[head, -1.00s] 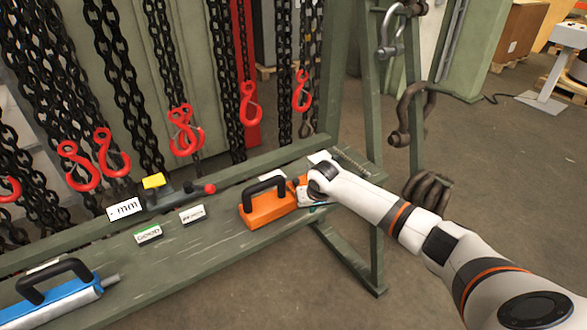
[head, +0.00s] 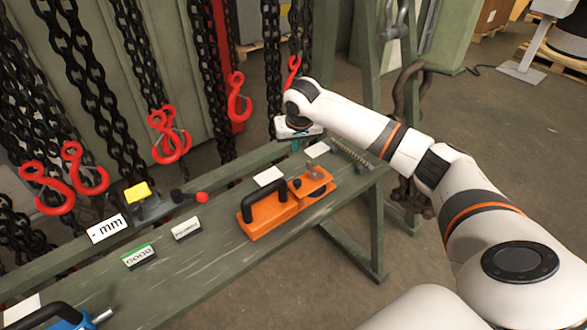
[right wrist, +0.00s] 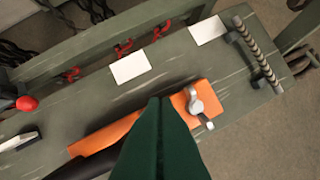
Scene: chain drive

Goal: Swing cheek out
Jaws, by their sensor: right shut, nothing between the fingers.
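An orange block tool (head: 290,207) with a black handle (head: 260,198) lies on the green bench. A grey metal piece (head: 315,172) sits on its right end; this piece also shows in the right wrist view (right wrist: 197,104). I cannot tell whether this piece is the cheek. My right gripper (right wrist: 162,100) is shut and empty. In the right wrist view its dark green fingers cover part of the orange block. In the head view its white body is above the back of the bench, clear of the tool, and its fingertips are hard to make out. My left gripper is out of view.
Chains with red hooks (head: 166,135) hang behind the bench (head: 205,262). A white card (head: 268,176), a GOOD label block (head: 138,256), a second label block (head: 186,228), a "- mm" sign (head: 107,228) and a blue tool (head: 72,321) lie along it. A spring-like rod (head: 352,152) is at the right end.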

